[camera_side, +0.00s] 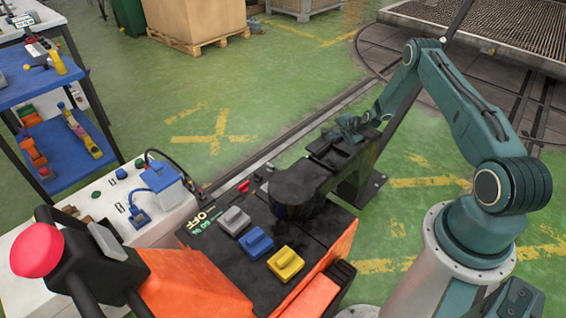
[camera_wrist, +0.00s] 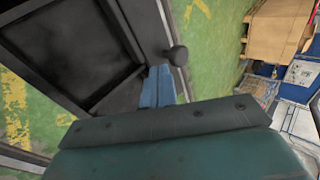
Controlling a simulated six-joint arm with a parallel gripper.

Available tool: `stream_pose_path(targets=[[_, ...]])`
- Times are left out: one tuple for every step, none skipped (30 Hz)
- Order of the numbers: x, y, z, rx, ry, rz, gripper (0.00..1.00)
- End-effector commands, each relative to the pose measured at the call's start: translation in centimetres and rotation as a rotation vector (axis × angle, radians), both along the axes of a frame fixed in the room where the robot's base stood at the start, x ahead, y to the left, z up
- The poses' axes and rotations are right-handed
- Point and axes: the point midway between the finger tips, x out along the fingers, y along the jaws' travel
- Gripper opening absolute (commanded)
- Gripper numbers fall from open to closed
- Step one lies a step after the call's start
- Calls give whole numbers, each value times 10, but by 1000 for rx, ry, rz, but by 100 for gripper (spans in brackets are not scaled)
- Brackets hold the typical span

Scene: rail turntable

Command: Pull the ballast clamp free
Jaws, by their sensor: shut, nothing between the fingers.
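My gripper (camera_side: 347,130) is at the far end of a black beam on the orange-and-black machine (camera_side: 320,292) in the side view. In the wrist view its blue fingers (camera_wrist: 158,85) are together, with nothing seen between them. A dark round knob (camera_wrist: 177,54) is just beyond the fingertips, beside a dark framed panel (camera_wrist: 75,45). I cannot tell whether the fingers touch it. No part is clearly recognisable as the ballast clamp; the knob may belong to it.
Grey, blue and yellow blocks (camera_side: 287,263) sit on the machine's black top. A white bench (camera_side: 95,215) and blue shelves (camera_side: 60,140) are at left. Open green floor lies behind, with a wooden crate (camera_side: 195,22).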

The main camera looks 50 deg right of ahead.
Motion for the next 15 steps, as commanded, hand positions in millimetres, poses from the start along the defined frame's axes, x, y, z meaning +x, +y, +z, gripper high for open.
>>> stream_pose_path(targets=[[5,0,-1,-1,0,2,0],[7,0,-1,-1,0,2,0],[9,-1,-2,-1,0,2,0],[11,-1,-2,-1,0,1,0],[12,-2,-2,-1,0,1,0],[14,-2,-3,-1,1,1,0],[15,-2,-3,-1,1,1,0],[16,-2,-3,-1,1,1,0],[17,-3,-3,-1,1,1,0],[17,-3,-3,-1,1,1,0],[18,-3,-3,-1,1,1,0],[18,-3,-3,0,1,0,0],[18,-3,-3,0,1,0,0],[18,-3,-3,0,1,0,0],[18,-3,-3,0,1,0,0]])
